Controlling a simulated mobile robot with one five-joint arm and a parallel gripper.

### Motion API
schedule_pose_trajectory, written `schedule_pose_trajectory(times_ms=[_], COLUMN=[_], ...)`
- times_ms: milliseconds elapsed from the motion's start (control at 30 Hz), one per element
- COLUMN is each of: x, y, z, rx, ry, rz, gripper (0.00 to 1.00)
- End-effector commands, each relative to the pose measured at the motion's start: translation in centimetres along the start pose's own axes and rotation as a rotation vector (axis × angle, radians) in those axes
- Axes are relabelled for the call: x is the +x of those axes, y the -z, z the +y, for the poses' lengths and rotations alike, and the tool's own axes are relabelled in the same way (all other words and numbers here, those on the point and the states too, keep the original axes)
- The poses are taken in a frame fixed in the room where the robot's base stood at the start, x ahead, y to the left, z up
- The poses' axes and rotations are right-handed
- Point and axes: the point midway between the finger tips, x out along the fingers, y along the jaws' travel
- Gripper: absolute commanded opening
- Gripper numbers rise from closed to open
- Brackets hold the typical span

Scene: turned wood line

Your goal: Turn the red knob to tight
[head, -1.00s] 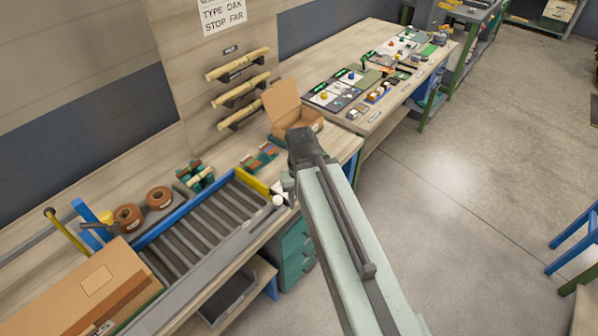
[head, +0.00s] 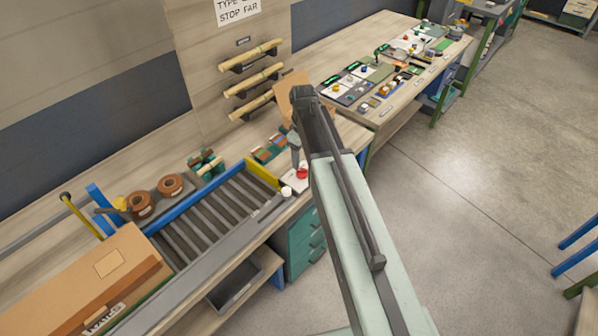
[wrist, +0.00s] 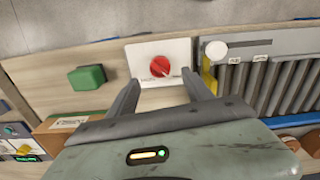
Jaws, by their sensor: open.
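The red knob (wrist: 160,67) is round with a pale pointer line and sits on a white plate (wrist: 145,50) in the wrist view. In the head view the red knob (head: 302,173) shows at the bench's front edge, on its white plate (head: 291,184), partly behind my arm. My gripper (wrist: 168,84) is open in the wrist view, its two fingers spread to either side below the knob, with nothing between them. In the head view my gripper (head: 296,160) shows only in part, close to the knob. I cannot tell whether it touches it.
A roller conveyor (head: 215,215) with a yellow end stop (head: 262,172) lies left of the plate. A white round knob (wrist: 216,50) sits beside it. A green block (wrist: 87,77) lies on the bench on the other side. A cardboard box (head: 290,88) stands behind my arm.

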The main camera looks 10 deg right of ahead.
Motion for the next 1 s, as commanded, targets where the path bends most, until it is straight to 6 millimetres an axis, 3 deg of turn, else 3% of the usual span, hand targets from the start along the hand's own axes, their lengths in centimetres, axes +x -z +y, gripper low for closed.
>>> schedule_pose_trajectory(times_ms=[33,333,667,700,767,900,1000], x=[1.4,6.4,6.7,6.7,6.7,6.7,6.7], y=[0.0,0.0,0.0,0.1,0.1,0.1,0.6], z=[0.0,-0.1,-0.1,-0.1,-0.1,-0.1,-0.8], rx=[0.000,0.001,0.001,0.001,0.001,0.000,0.000], ry=[0.000,0.000,0.000,0.000,0.000,0.000,0.003], rz=[0.000,0.000,0.000,0.000,0.000,0.000,0.002], gripper=[0.59,0.59,0.59,0.56,0.40,0.01,0.00])
